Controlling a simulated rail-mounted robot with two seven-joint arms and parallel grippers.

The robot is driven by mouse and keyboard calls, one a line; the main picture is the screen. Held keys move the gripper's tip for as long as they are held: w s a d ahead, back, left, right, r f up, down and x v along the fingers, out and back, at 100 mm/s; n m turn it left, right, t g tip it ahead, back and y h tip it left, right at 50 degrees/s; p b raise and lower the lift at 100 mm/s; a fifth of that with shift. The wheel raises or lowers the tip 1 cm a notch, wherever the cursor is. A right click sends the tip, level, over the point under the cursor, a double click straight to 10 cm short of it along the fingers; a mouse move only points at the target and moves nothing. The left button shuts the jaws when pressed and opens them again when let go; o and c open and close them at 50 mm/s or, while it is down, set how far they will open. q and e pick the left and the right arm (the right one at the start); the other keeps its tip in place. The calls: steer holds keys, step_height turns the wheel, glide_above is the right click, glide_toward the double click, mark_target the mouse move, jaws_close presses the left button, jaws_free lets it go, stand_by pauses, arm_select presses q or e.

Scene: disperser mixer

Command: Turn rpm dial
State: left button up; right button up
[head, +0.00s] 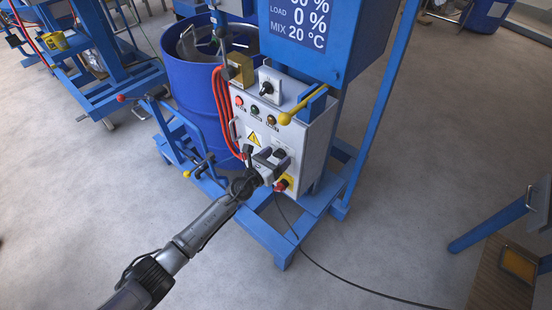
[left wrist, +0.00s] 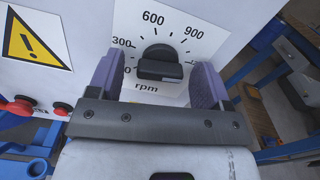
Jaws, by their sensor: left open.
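The rpm dial (left wrist: 160,64) is a black knob on a white scale plate (left wrist: 188,27) marked 300, 600 and 900, on the front of the control box. In the left wrist view my left gripper (left wrist: 157,82) is open, with one purple-grey finger on each side of the knob. I cannot tell whether the fingers touch it. In the head view my left gripper (head: 274,160) is at the lower front of the white control box (head: 314,136) and partly covers the dial area. My right gripper is not in view.
A yellow warning triangle (left wrist: 34,42) and red buttons (left wrist: 60,109) sit left of the dial. Red cables (head: 222,110) hang beside the box. A yellow-handled lever (head: 302,106) projects above it. A blue drum (head: 192,82) stands behind. A black cable (head: 340,274) crosses open floor.

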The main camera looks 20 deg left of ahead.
arm_select(q)
steer(key=c, duration=0.9)
